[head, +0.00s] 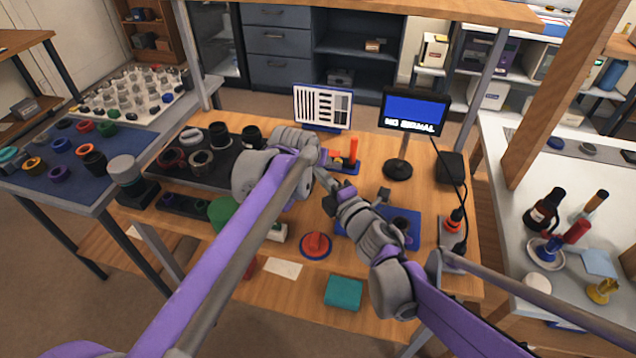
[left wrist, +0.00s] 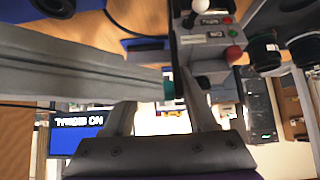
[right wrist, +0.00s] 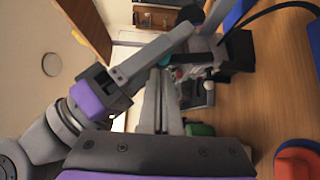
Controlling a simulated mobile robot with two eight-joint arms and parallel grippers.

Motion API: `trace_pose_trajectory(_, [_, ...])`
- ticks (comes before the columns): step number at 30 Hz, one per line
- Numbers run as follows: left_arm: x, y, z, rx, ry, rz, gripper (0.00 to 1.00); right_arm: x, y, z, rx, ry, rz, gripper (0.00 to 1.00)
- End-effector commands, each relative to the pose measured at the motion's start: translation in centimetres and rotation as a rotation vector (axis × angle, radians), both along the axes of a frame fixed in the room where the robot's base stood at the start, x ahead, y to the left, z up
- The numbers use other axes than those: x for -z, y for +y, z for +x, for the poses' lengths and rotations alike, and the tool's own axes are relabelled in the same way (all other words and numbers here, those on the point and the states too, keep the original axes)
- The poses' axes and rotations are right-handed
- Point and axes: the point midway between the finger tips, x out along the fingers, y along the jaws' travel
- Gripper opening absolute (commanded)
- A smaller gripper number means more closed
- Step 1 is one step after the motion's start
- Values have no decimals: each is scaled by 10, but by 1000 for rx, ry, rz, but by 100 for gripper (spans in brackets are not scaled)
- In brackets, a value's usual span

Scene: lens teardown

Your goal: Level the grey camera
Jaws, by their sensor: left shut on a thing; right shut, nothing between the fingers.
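I cannot pick out the grey camera for certain. A dark boxy body (right wrist: 237,52) beside my left fingers in the right wrist view may be part of it. My left gripper (head: 308,160) is over the middle of the workbench, and its arm hides much there. In the left wrist view its fingers (left wrist: 168,105) are shut on a thin dark part (left wrist: 176,45), mostly hidden. My right gripper (head: 325,180) is shut and empty, close to the left one. Its grey fingers (right wrist: 160,95) point towards the left fingers in the right wrist view. A small teal patch (left wrist: 168,88) shows between the left fingers.
A monitor (head: 415,110) reads "NO SIGNAL". A striped test chart (head: 322,106) stands behind the grippers. A black tray (head: 170,150) with rings is left. The bench's front has some free room.

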Motion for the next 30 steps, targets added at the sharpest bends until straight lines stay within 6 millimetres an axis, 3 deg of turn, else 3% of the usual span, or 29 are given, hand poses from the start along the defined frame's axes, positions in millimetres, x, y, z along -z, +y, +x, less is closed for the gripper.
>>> trace_pose_trajectory(24, [1, -5, -3, 6, 6, -6, 0, -2, -9, 22, 6, 4, 0, 0])
trace_pose_trajectory(25, [1, -5, -4, 6, 7, -6, 58, -2, -9, 22, 7, 4, 0, 0])
trace_pose_trajectory(28, [1, -5, -4, 6, 7, -5, 76, -2, -9, 22, 8, 5, 1, 0])
trace_pose_trajectory(30, [1, -5, -4, 7, 6, -4, 78, -2, -9, 23, 8, 5, 1, 0])
